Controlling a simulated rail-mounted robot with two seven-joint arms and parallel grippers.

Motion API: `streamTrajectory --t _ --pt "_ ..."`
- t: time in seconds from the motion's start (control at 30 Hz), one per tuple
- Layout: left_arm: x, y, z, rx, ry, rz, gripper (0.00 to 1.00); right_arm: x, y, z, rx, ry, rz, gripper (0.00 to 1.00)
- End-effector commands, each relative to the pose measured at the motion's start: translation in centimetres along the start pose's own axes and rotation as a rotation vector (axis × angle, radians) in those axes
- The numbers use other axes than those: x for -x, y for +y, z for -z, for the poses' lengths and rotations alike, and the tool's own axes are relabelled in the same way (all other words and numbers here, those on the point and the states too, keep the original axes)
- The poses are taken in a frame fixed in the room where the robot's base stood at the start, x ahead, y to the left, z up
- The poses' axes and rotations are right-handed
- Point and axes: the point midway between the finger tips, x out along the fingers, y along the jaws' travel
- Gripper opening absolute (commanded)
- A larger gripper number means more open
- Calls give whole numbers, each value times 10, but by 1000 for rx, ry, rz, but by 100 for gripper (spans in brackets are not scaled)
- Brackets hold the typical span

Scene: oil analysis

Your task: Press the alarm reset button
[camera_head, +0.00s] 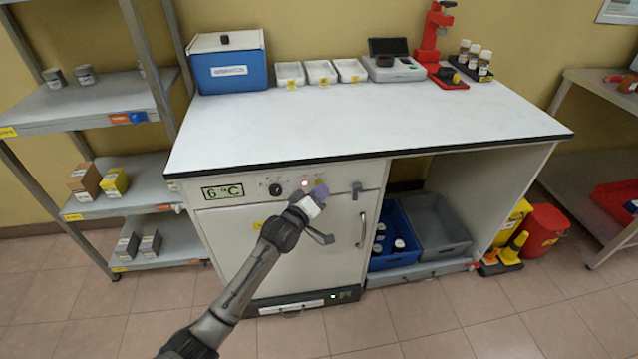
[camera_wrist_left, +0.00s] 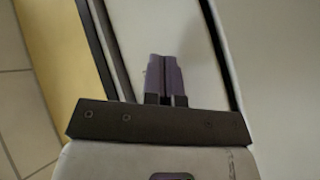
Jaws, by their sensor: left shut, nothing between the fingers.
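The control panel strip (camera_head: 240,183) runs along the top of the white under-bench cabinet. It carries a "6 °C" display (camera_head: 223,192), a black knob (camera_head: 275,189) and a small red-lit spot (camera_head: 304,183). I cannot tell which fitting is the alarm reset button; part of the strip is hidden behind my gripper. My left gripper (camera_head: 320,188) is in front of the strip, just right of the red spot, its purple fingers shut and empty. In the left wrist view the shut fingers (camera_wrist_left: 166,76) point at a pale surface; contact cannot be told. My right gripper is not in view.
The white worktop (camera_head: 360,125) juts out above the panel. A grey latch (camera_head: 357,190) and a door handle (camera_head: 361,230) stick out right of my gripper. A shelf rack (camera_head: 90,110) stands left; blue and grey crates (camera_head: 436,226) sit under the bench.

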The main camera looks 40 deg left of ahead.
Motion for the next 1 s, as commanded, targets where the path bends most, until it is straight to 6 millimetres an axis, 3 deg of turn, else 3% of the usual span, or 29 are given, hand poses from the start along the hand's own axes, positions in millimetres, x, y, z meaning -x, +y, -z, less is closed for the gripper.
streamTrajectory --t 0.77,1.0 --pt "-4 -2 3 0 0 0 0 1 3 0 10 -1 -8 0" --pt "0 2 2 1 1 0 0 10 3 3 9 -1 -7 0"
